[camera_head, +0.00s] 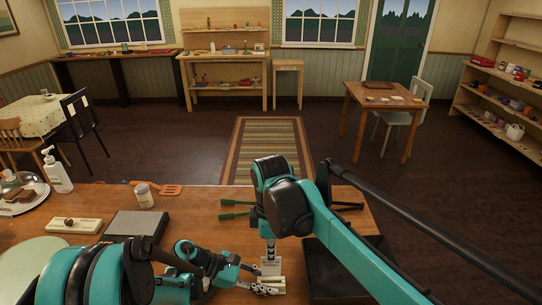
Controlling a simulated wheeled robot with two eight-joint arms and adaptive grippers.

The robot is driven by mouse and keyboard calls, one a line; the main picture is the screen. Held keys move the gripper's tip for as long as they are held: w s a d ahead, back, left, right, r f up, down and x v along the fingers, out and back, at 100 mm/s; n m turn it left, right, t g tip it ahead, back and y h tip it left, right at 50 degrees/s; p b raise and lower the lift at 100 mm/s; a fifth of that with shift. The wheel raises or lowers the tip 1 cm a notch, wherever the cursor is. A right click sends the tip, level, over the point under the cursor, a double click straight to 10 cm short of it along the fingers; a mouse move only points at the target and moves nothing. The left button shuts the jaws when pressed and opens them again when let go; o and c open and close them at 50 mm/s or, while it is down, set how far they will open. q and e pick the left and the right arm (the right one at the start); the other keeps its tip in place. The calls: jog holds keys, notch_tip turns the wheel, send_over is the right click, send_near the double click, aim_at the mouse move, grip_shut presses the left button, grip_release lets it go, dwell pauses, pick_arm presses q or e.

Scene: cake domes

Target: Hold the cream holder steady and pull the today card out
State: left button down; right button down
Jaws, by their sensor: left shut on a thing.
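The cream holder (273,281) stands near the front of the wooden table, low in the middle of the view. A small pale card (270,267) stands upright in it; its print is too small to read. My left gripper (261,282) reaches in from the left and is shut on the cream holder. My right gripper (269,256) points down directly above the card, with its fingertips at the card's top edge. I cannot tell whether its fingers are closed on the card. My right arm's wrist hides the space behind it.
A black tray (335,275) lies right of the holder. A grey box (137,226), a cream block with a small brown knob (74,225), a jar (144,196), an orange spatula (160,188) and a soap bottle (57,172) stand to the left. Green-handled tools (233,209) lie behind.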

pick_arm(q)
jog(key=c, duration=1.2)
grip_release()
jog(key=shift+o, duration=0.2)
jog(key=v, duration=1.2)
